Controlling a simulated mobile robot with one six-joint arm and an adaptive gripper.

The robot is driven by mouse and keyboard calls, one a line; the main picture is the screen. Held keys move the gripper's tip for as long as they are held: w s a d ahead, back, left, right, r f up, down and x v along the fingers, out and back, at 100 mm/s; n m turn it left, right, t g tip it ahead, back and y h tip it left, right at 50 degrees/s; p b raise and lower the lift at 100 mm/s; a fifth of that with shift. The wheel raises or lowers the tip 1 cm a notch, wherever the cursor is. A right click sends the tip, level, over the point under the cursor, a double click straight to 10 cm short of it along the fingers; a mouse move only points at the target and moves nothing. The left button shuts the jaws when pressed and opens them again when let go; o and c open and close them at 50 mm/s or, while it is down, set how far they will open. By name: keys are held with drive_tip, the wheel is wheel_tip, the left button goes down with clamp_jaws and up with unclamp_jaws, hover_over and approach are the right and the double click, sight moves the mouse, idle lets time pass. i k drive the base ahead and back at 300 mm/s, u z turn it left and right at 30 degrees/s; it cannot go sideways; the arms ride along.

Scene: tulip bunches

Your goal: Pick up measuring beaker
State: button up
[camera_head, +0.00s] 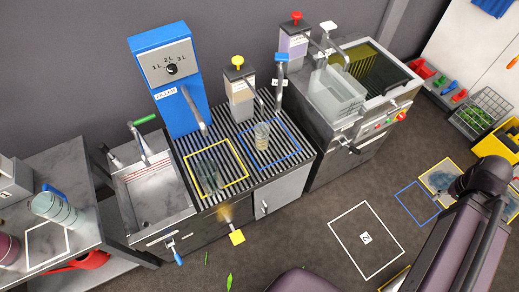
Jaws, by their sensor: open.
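A small clear beaker (262,136), which looks like the measuring beaker, stands upright inside a blue square on the slatted steel counter. Its lower part looks brownish, but I cannot tell whether that is content or the glass. A wider greenish clear vessel (208,176) stands in the yellow square to its left, below the blue dispenser's spout. My gripper is not in view; only dark parts of my own arm and body show at the right and bottom.
A sink (155,190) lies left. A clear tank (337,92) sits right on a steel unit. A pale blue pail (55,208) stands far left. Floor before the counter is mostly free.

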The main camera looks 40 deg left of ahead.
sight(262, 131)
drive_tip(key=z, duration=0.1)
drive_tip(key=k, duration=0.85)
drive_tip(key=u, duration=2.25)
drive_tip(key=i, duration=0.6)
drive_tip(key=z, duration=0.05)
